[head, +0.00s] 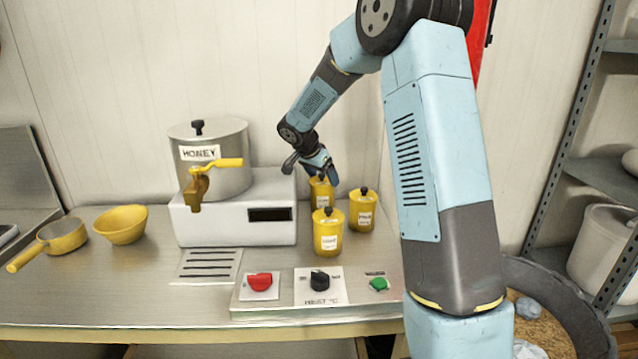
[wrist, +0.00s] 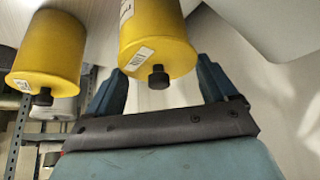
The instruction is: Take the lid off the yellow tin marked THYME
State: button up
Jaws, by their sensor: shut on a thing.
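Three yellow tins with dark-knobbed lids stand close together on the counter: a back tin (head: 321,194), a front tin (head: 328,238) and a right tin (head: 362,212). Their labels are too small to read for sure, so I cannot tell which is THYME. My gripper (head: 322,173) is at the top of the back tin. In the wrist view its fingers lie on both sides of the lid end of a yellow tin (wrist: 155,40), shut on its lid, with the dark knob between them. The lid appears to be on the tin. Another tin (wrist: 45,55) shows at left.
A steel HONEY kettle (head: 212,165) with a yellow tap stands on a white base (head: 235,228) left of the tins. A control panel (head: 318,290) lies in front. A yellow bowl (head: 121,224) and a yellow pan (head: 62,236) sit at left. Bare counter (head: 150,265) lies front left.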

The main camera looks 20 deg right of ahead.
jog(key=shift+r, duration=0.3)
notch_tip(320, 180, up, 2)
jog(key=shift+r, duration=0.15)
jog(key=s+r, duration=1.3)
jog(key=s, duration=0.1)
jog(key=shift+d, duration=0.4)
dwell(0.4)
